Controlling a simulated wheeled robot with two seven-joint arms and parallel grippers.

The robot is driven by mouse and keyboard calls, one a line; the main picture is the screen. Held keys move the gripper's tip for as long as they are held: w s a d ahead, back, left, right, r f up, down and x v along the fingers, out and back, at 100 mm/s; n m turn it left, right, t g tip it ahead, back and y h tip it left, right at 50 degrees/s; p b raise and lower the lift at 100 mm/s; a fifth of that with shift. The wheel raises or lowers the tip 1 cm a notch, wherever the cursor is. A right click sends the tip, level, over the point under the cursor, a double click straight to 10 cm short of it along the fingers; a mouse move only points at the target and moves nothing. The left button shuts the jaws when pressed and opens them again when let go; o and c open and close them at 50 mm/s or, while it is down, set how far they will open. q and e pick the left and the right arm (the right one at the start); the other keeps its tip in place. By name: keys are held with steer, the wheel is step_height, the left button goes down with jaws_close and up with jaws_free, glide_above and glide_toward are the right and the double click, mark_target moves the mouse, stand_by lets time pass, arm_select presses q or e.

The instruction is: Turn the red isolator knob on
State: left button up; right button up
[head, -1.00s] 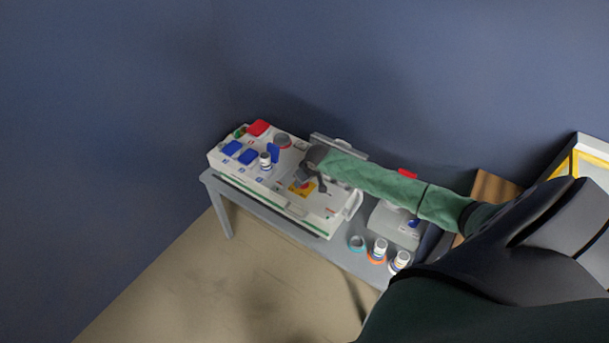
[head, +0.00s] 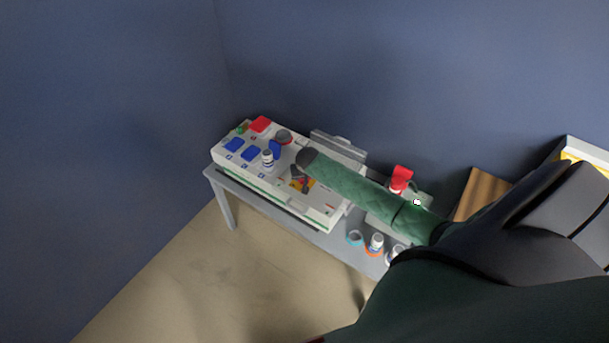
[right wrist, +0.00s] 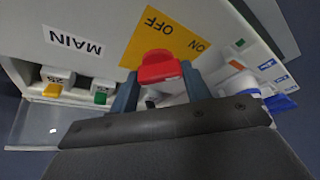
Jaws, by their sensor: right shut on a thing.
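The red isolator knob (right wrist: 158,66) sits on a yellow plate (right wrist: 170,35) marked OFF and ON in the right wrist view. My right gripper (right wrist: 160,80) is shut on the knob, one finger on each side. In the head view the yellow plate (head: 300,185) shows only in part on the white socket box (head: 325,212), and my right forearm and gripper hide the knob. My left gripper is not in view.
The box stands on a grey table (head: 225,190) against blue walls. Blue socket covers (head: 234,145) and a red cover (head: 260,124) are on its left part. A smaller box with a red part (head: 400,178) and several plugs stand to the right.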

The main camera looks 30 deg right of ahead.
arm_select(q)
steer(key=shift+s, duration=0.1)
arm_select(e)
steer(key=shift+r, duration=0.1)
steer(key=o, duration=1)
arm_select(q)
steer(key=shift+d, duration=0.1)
arm_select(e)
steer(key=shift+s+r, duration=0.1)
steer(key=shift+r, duration=0.1)
steer(key=b+v, duration=0.2)
steer(key=v, duration=0.3)
steer(key=shift+s+a+r, duration=0.1)
steer(key=shift+r, duration=0.2)
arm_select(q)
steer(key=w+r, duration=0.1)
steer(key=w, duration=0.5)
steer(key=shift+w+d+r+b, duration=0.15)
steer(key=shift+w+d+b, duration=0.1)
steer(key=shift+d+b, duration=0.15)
arm_select(e)
steer(key=shift+v, duration=0.8)
